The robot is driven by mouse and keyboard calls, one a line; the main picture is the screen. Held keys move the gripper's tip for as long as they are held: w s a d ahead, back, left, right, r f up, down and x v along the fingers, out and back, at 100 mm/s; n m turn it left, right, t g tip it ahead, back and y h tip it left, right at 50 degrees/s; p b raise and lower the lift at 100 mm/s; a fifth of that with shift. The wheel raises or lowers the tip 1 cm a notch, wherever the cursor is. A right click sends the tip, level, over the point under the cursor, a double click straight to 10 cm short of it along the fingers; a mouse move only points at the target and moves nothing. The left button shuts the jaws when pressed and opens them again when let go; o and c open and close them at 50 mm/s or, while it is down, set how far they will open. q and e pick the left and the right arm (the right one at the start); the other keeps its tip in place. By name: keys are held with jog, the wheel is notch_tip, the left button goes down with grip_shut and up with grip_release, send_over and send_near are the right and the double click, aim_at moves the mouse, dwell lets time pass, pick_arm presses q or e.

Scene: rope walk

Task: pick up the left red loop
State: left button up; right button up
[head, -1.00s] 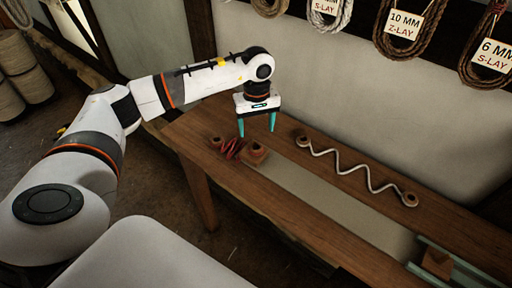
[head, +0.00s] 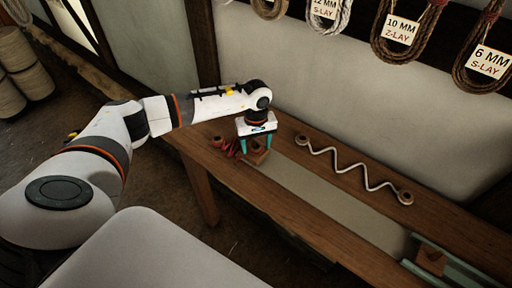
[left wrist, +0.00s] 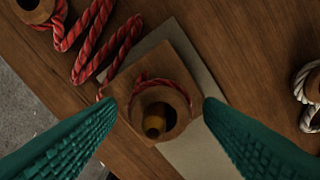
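A red rope (head: 231,149) zigzags at the left end of the wooden table. In the left wrist view the red rope (left wrist: 92,45) runs from a round wooden piece (left wrist: 36,9) at upper left to a loop (left wrist: 165,83). This loop lies around a hollow wooden peg (left wrist: 172,108) on a square wooden block (left wrist: 160,52). My left gripper (head: 255,148) is open above the block; its teal fingers (left wrist: 160,108) stand either side of the looped peg, and nothing is held. In the head view the fingers partly hide the block. My right gripper is out of view.
A white rope (head: 350,171) zigzags between two wooden pieces farther right. A grey strip (head: 320,193) runs along the table (head: 285,210). A green rail holder (head: 455,271) with a wooden block stands at lower right. Rope coils with labels hang on the wall behind.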

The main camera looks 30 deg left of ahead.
pick_arm(q)
jog(key=c, duration=0.6)
jog(key=shift+r, duration=0.1)
notch_tip(320, 180, up, 11)
jog(key=p, duration=0.5)
jog(key=shift+r+p, duration=0.1)
jog(key=shift+p, duration=0.3)
